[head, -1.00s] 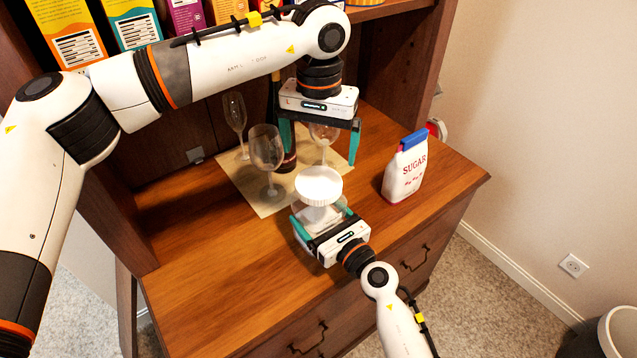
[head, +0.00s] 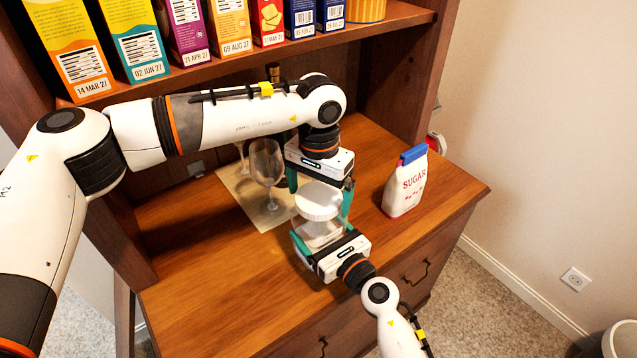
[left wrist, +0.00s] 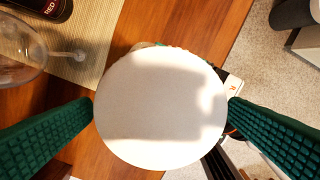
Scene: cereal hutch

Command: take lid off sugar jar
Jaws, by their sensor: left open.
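The sugar jar (head: 316,233) is a clear jar with white contents, standing near the front of the wooden counter. Its round white lid (head: 318,203) sits on top; in the left wrist view the lid (left wrist: 160,110) fills the middle and hides the jar. My left gripper (head: 320,192) points down from above, open, one teal finger on each side of the lid. In the left wrist view the fingertips are very close to the rim; contact is unclear. My right gripper (head: 323,239) comes from the front, its fingers closed around the jar's body.
A wine glass (head: 267,165) stands on the beige mat (head: 238,187) left of the jar. A bottle (left wrist: 45,8) is behind it. A sugar bag (head: 405,185) stands to the right. Cereal boxes (head: 140,45) line the shelf above my left arm. The counter's front left is clear.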

